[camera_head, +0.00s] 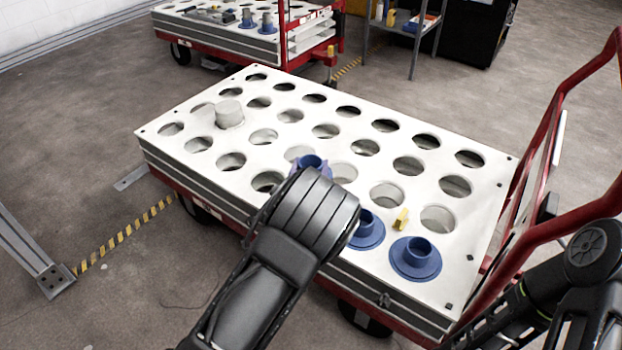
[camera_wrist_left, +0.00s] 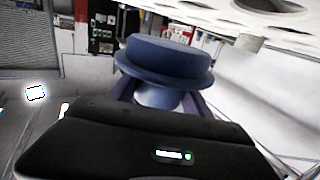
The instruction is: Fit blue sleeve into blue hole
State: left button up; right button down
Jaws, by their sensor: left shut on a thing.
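A blue flanged sleeve (camera_head: 311,163) shows just past my left gripper (camera_head: 312,172), over the white top with round holes. My left gripper is shut on this sleeve, which also fills the middle of the left wrist view (camera_wrist_left: 165,62). The gripper body hides part of the sleeve and of the holes below it. Two more blue sleeves stand flange-down on the near side of the top: one (camera_head: 366,228) partly hidden by my left arm, the other (camera_head: 416,258) in full view. No hole shows a blue marking. My right gripper is out of view.
The white hole plate (camera_head: 470,245) lies on a red cart. A white cylinder (camera_head: 229,113) stands at its left and a small yellow block (camera_head: 400,218) near the front right. A red handle frame (camera_head: 570,235) rises at the right. Other holes look empty.

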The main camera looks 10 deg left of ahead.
pick_arm(q)
jog(key=shift+w+f, duration=0.1)
jog(key=shift+f, duration=0.45)
jog(key=shift+s, duration=0.2)
jog(key=shift+f+b, duration=0.25)
jog(key=shift+b, duration=0.1)
notch_tip(320, 180, down, 5)
jog(key=b, duration=0.4)
jog(key=shift+f+b, duration=0.15)
jog(key=shift+b, duration=0.2)
jog(key=shift+b, duration=0.45)
dwell(1.2)
jog(key=shift+f+b, duration=0.5)
jog(key=shift+b, duration=0.05)
jog(key=shift+r, duration=0.25)
